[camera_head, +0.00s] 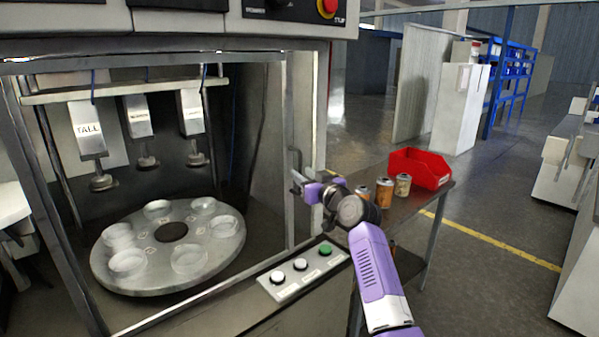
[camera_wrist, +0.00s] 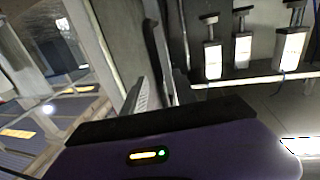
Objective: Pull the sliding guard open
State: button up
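The sliding guard (camera_head: 289,150) is a framed, seemingly clear panel across the front of the machine; the turntable and presses show through the opening. Its upright handle (camera_head: 297,160) is at the right edge of the frame. My gripper (camera_head: 300,182) is at the lower part of this handle, reaching in from the right. In the wrist view the two fingers (camera_wrist: 160,92) stand on either side of a narrow upright bar, which looks like the handle (camera_wrist: 153,35). Whether they press on it cannot be told.
A turntable (camera_head: 172,262) with several clear cups sits inside the machine, below press heads (camera_head: 140,115). A button panel (camera_head: 303,268) lies below my gripper. A side table (camera_head: 440,192) to the right carries a red bin (camera_head: 420,167) and several small cartridges (camera_head: 384,192).

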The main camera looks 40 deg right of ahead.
jog(key=shift+w+d, duration=0.2)
jog(key=shift+w, duration=1.05)
grip_shut()
dwell(0.6)
